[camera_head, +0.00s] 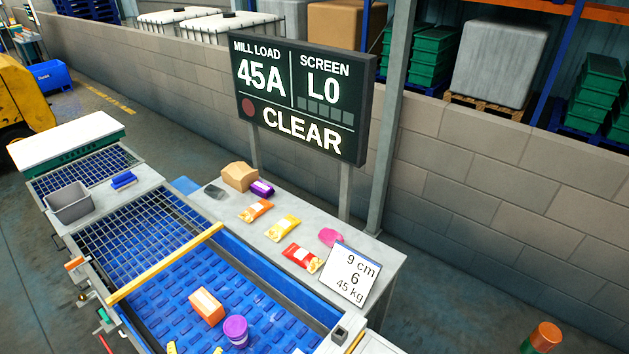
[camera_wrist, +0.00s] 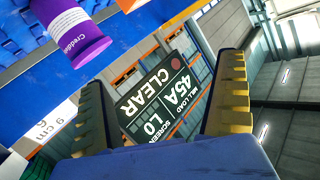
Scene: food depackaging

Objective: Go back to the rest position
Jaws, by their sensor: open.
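My gripper (camera_wrist: 165,105) shows in the wrist view with its two yellow-and-dark fingers wide apart and nothing between them. The display board stands in the background beyond the gap. The gripper does not show in the head view. A purple tub (camera_wrist: 80,35) with white lettering appears at the upper left of the wrist view, beside the left finger and apart from it. In the head view a purple tub (camera_head: 236,330) and an orange box (camera_head: 206,307) lie on the blue belt (camera_head: 180,320).
A display board (camera_head: 300,100) reads 45A, L0 and CLEAR. Several snack packets, including a yellow one (camera_head: 283,228), lie on the grey side table (camera_head: 385,262) beside a sign (camera_head: 350,273). A metal grid (camera_head: 140,225) covers the belt's far part. A grey bin (camera_head: 69,203) stands left.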

